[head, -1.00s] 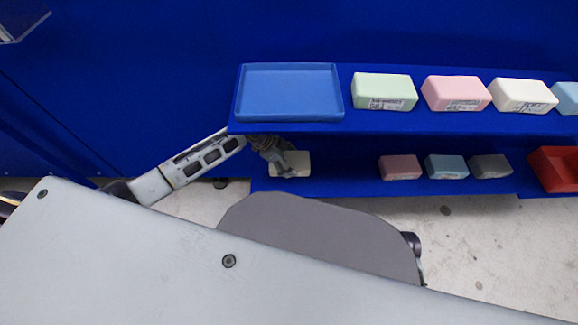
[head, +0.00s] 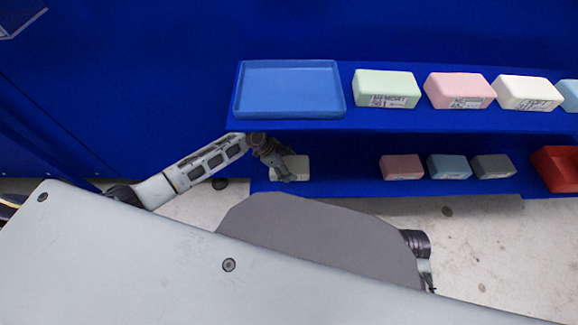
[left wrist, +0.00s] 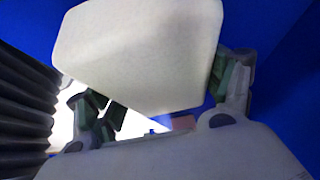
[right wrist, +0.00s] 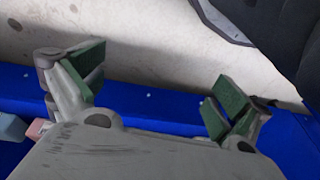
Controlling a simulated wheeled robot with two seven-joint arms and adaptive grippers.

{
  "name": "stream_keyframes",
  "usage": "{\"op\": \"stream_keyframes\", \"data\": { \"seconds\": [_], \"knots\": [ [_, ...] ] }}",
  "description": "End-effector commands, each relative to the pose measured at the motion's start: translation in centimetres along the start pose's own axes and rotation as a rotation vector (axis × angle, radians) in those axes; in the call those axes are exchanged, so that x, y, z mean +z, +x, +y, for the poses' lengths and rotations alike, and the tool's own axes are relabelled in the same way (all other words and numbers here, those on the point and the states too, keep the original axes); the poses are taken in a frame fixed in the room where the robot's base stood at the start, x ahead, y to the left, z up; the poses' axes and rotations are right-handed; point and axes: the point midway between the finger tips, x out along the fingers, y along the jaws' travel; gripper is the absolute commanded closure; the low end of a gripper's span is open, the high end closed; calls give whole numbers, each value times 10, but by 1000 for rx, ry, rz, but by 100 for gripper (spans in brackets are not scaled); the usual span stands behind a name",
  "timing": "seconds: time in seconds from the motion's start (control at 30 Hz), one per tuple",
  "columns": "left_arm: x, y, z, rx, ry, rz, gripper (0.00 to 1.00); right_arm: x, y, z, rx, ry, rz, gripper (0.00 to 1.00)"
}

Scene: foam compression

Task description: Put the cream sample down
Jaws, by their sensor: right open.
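The cream sample (head: 298,165) is a pale block at the left end of the lower blue shelf (head: 340,176). My left gripper (head: 281,170) is at its left side, with its fingers about the block. In the left wrist view the sample (left wrist: 140,50) fills the space between the fingers of my left gripper (left wrist: 155,92), tilted against them. The fingers are wide apart with the block between them. Whether its underside touches the shelf is hidden. My right gripper (right wrist: 158,82) is open and empty in the right wrist view, with floor beyond its fingers.
A blue tray (head: 290,90) sits on the upper shelf above the sample. Green (head: 386,90), pink (head: 458,92) and cream (head: 527,94) blocks stand right of it. Smaller pink, blue and grey blocks (head: 493,167) and a red bin (head: 556,168) share the lower shelf.

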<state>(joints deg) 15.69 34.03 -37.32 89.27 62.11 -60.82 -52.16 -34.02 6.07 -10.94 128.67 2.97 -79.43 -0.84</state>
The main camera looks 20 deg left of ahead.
Motion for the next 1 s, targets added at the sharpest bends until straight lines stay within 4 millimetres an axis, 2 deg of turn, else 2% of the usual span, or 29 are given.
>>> {"op": "stream_keyframes", "data": {
  "seconds": [0.03,0.1,0.63,0.77,1.0],
  "knots": [
    [0,0,0,0,0,0,9,0,0,0,0,0,-1,0],
    [0,0,0,0,0,0,0,1,0,0,0,0,-1,0],
    [-2,-4,0,0,0,0,0,-1,-2,0,0,0,3,0],
    [-1,-13,0,0,-1,-1,0,0,-1,0,2,-1,0,0],
    [-2,-44,0,-1,0,0,0,6,10,3,8,0,-28,0]
  ]
}}
